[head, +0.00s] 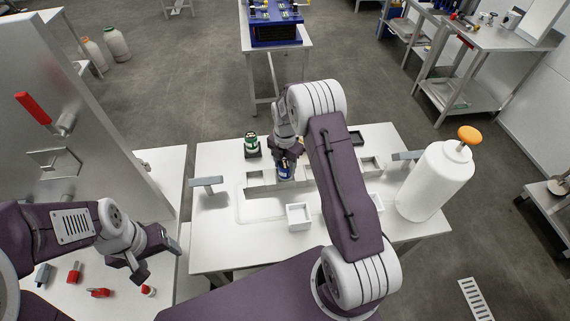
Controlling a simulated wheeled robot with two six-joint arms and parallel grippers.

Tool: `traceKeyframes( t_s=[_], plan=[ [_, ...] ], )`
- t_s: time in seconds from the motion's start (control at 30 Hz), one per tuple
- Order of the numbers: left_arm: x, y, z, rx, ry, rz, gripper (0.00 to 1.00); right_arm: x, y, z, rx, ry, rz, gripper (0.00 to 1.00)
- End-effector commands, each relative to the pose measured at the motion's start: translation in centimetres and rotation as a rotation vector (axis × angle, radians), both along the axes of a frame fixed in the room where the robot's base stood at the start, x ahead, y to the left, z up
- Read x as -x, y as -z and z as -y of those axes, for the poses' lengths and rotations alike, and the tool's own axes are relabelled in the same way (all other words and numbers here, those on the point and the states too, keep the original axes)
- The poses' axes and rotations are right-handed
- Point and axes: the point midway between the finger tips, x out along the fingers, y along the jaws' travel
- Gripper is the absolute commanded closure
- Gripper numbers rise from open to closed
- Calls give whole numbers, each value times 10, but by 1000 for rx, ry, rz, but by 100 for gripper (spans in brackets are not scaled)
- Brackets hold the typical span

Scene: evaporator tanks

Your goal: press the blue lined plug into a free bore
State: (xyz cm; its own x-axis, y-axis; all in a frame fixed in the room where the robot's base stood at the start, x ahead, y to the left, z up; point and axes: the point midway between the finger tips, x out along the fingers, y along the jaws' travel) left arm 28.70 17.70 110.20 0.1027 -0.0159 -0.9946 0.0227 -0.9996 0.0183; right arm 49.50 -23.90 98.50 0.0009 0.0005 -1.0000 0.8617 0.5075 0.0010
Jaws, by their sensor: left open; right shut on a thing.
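My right gripper (284,153) is over the middle of the white table and is shut on the blue plug (285,171). The plug's lower end is at or just above a row of pale open square holders; I cannot tell if it is inside one. Its lining is too small to make out. One pale holder (260,181) is left of the plug and another (371,164) is to the right. Which bores are free cannot be told. My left gripper (153,258) is open and empty over the left bench.
A green-and-black item (251,144) stands at the white table's (222,255) back left. A white open box (299,216) sits nearer me. A large white bottle with an orange cap (437,180) stands at the right. Small red items (75,271) lie on the left bench.

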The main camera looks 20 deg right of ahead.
Motion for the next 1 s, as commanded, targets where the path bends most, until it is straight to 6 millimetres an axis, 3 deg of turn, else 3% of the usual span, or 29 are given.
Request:
traceKeyframes(
  t_s=[0.2,0.23,0.3,0.67,0.77,1.0],
  plan=[
    [0,4,0,0,0,0,32,0,5,0,0,0,0,100],
    [0,3,0,0,0,0,32,0,4,0,0,0,0,45],
    [0,3,0,0,0,0,32,0,4,0,0,0,0,32],
    [0,1,0,0,0,0,32,-1,-4,0,0,0,2,32],
    [0,9,0,0,0,0,32,-2,-21,0,1,0,6,32],
    [0,21,0,0,0,0,32,-1,-84,0,0,0,6,32]
  ],
)
